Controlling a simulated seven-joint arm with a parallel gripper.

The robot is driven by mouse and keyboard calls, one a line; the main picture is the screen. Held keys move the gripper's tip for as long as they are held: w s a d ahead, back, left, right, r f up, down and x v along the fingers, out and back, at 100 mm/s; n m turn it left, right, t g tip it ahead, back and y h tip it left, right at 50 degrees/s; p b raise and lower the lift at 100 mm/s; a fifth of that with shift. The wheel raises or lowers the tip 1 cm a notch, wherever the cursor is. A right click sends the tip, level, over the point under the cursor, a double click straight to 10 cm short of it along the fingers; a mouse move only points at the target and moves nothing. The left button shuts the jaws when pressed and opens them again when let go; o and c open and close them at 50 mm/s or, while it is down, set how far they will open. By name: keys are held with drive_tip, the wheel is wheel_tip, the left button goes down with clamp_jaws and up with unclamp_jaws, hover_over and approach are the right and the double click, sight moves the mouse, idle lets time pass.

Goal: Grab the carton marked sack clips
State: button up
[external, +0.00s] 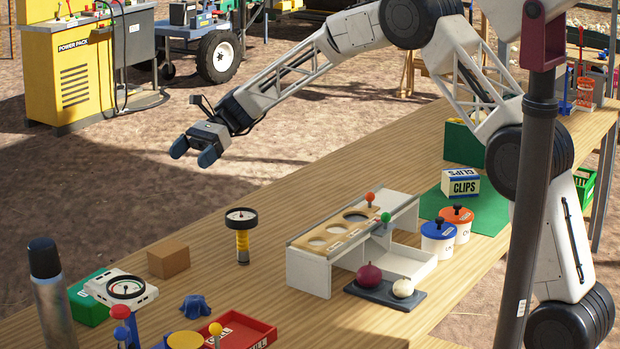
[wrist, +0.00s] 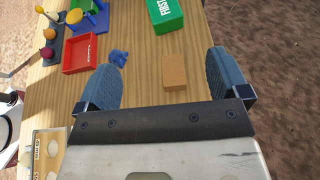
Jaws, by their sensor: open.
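The carton marked CLIPS (external: 461,186) is white and blue. It stands on a green mat (external: 490,220) on the right part of the bench in the external view; the word "sack" is not readable there. It does not show in the wrist view. My gripper (external: 194,153) is open and empty, raised in the air beyond the bench's far edge, well to the left of the carton. In the wrist view my gripper's two blue fingers (wrist: 163,75) are spread wide, with a brown block (wrist: 175,72) on the bench below, between them in the picture.
A grey rack (external: 310,272) stands left of the mat. A gauge (external: 242,235), red tray (wrist: 80,54) and first-aid box (wrist: 165,14) occupy the bench's left part.

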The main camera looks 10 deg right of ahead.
approach(175, 244)
drive_tip(key=shift+s+a+f, duration=0.7)
drive_tip(key=shift+s+f, duration=0.05)
drive_tip(key=shift+s, duration=0.2)
drive_tip(key=shift+s+a, duration=0.1)
drive_tip(key=shift+x, duration=1.1)
drive_tip(key=shift+a+f, duration=0.1)
drive_tip(key=shift+x, duration=2.55)
drive_tip(key=shift+a, duration=0.1)
drive_tip(key=c, duration=1.1)
